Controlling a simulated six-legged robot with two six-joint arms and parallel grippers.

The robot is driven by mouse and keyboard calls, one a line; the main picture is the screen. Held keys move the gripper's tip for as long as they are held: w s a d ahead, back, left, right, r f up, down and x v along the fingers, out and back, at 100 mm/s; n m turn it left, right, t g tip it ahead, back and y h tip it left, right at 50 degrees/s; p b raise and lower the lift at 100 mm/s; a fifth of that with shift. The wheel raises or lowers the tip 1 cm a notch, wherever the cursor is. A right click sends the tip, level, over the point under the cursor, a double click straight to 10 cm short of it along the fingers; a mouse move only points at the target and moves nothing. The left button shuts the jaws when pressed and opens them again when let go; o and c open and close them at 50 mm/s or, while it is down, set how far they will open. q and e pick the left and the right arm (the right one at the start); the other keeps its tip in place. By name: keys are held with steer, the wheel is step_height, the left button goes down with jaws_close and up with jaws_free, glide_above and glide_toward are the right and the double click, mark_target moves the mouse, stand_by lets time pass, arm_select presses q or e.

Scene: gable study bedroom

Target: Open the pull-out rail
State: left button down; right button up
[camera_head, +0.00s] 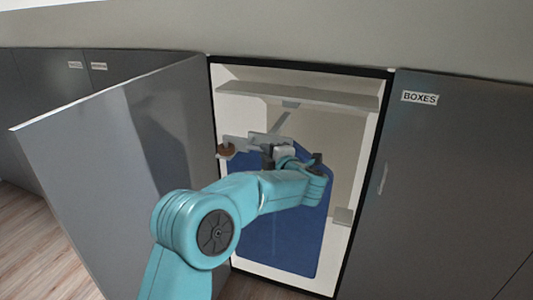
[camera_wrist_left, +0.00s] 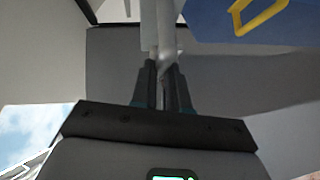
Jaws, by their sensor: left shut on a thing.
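The pull-out rail shows in the left wrist view as a pale bar (camera_wrist_left: 162,35) running away between my fingers. My left gripper (camera_wrist_left: 162,72) is shut on its near end. In the head view my left arm reaches into the open cupboard (camera_head: 361,200). There my left gripper (camera_head: 284,153) is at the upper middle of the opening, in front of a blue hanging thing (camera_head: 285,235). My own wrist hides much of the held part. Pale grey pieces and a brown round end (camera_head: 226,150) show left of the gripper. My right gripper is not in view.
The grey cupboard door (camera_head: 110,140) stands open on the left. A closed panel labelled BOXES (camera_head: 445,180) is on the right. A shelf (camera_head: 300,95) crosses the top inside. A yellow handle-like shape (camera_wrist_left: 258,17) is on the blue thing. Bare wooden floor (camera_head: 30,240) lies left.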

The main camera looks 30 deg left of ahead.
arm_select(q)
steer(key=c, duration=1.4)
jaws_free()
steer(key=shift+w, duration=0.2)
steer(key=shift+w+f, duration=0.1)
steer(key=b+v, duration=0.2)
steer(key=v, duration=1.4)
steer(key=shift+b, duration=0.3)
steer(key=shift+d, duration=0.1)
